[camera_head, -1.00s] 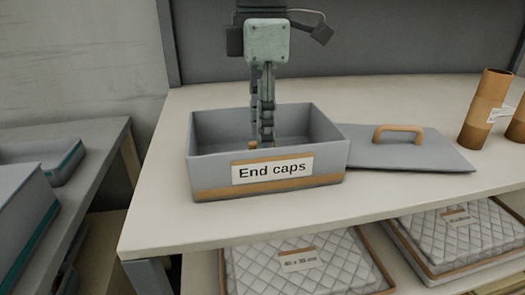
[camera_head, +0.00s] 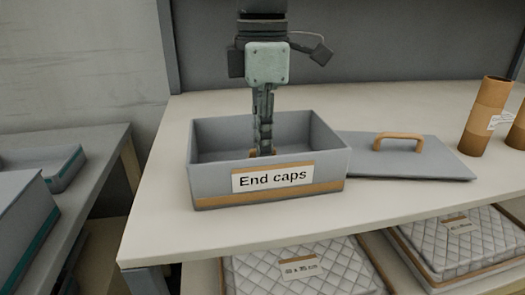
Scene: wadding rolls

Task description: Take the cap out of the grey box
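The grey box (camera_head: 212,178) stands open on the table, with an "End caps" label (camera_head: 272,178) on its front and a tan stripe along its base. One gripper (camera_head: 263,150) reaches straight down into it from above, its fingers close together. Small tan bits, probably the cap (camera_head: 253,153), show at the fingertips just above the front wall. The front wall hides the rest, so I cannot tell whether the fingers are shut on it. The arm comes in from the top middle, so I cannot tell which gripper this is. The other gripper is not in view.
A grey lid (camera_head: 440,163) with a tan handle (camera_head: 399,140) lies right of the box. Cardboard rolls (camera_head: 484,120) stand at the far right. Quilted pads (camera_head: 345,265) lie on the shelf below. The tabletop (camera_head: 155,205) is bare left of the box.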

